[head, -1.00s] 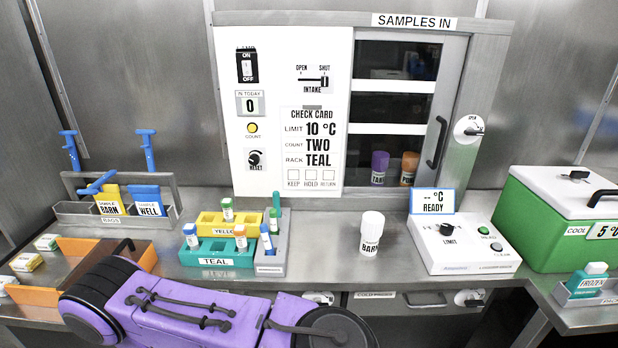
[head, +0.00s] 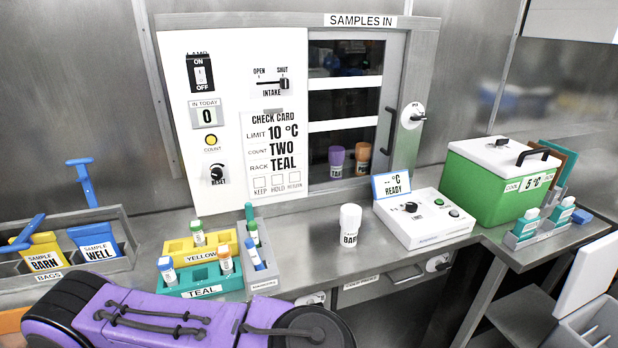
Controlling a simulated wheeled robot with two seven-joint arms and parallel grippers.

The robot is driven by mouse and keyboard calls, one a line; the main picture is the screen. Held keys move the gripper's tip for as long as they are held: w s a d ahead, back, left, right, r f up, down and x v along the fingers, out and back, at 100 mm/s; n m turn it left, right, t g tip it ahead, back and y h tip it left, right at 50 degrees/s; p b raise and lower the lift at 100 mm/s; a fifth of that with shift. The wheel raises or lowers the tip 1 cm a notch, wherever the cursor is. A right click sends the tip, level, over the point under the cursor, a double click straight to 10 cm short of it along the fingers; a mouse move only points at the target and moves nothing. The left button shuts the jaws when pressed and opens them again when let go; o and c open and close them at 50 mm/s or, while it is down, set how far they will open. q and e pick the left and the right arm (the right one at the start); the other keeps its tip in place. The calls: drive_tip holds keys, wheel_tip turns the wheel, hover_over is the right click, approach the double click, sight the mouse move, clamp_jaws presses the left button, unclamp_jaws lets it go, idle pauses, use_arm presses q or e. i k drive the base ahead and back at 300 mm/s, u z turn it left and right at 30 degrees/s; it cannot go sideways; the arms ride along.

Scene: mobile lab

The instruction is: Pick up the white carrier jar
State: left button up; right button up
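The white carrier jar (head: 349,226), labelled "BARN", stands upright on the steel counter, left of the small white "READY" reader box. It has a white ribbed lid. Nothing is touching it. A purple part of my arm (head: 170,318) crosses the lower left of the head view, in front of the racks and apart from the jar. Neither of my grippers shows in the head view.
Left of the jar are the yellow rack (head: 180,250) and teal rack (head: 200,278) with capped tubes. Behind stands the intake cabinet (head: 225,115). The reader box (head: 425,222) and green cooler (head: 490,195) are to the right. Counter in front of the jar is clear.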

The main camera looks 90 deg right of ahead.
sight(349, 238)
drive_tip(key=z, duration=2.7)
